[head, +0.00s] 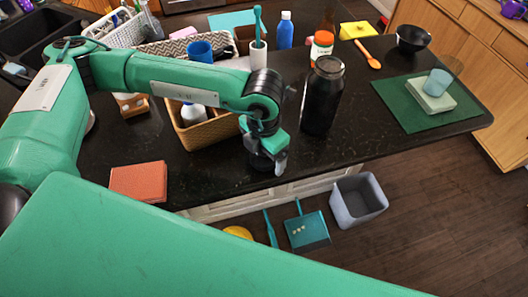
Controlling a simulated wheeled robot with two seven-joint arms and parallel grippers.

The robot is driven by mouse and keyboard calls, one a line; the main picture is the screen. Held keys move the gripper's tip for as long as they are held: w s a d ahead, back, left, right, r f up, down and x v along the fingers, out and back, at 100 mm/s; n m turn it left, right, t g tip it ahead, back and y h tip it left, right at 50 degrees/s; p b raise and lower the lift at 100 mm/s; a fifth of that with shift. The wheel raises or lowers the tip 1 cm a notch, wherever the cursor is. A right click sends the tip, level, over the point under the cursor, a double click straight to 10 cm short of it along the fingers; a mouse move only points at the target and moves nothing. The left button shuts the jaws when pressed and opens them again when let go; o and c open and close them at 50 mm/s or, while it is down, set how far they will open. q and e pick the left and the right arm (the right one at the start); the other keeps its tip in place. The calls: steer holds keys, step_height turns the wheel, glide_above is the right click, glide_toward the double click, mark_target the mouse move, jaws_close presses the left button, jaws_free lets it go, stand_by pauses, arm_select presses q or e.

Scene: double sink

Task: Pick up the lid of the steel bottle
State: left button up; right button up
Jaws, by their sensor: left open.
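A tall dark bottle (321,100) stands upright on the black counter, with a greyish round top; I take it as the steel bottle. I cannot tell whether a lid sits on it. My left gripper (270,160) points down at the counter's front edge, left of and nearer than the bottle, apart from it. It is open. A dark round shape shows at its fingers, but I cannot tell whether it is the lid or part of the gripper. My right gripper is out of view.
A wicker basket (215,132) with a white bottle (192,114) stands left of my gripper. An orange-and-white jar (321,46) stands behind the dark bottle. A folded reddish cloth (138,181) lies at the front left. A green mat (405,100) lies right. Bare counter lies between bottle and mat.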

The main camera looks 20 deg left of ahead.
arm_select(q)
steer(key=c, duration=1.1)
steer(key=shift+r, duration=0.1)
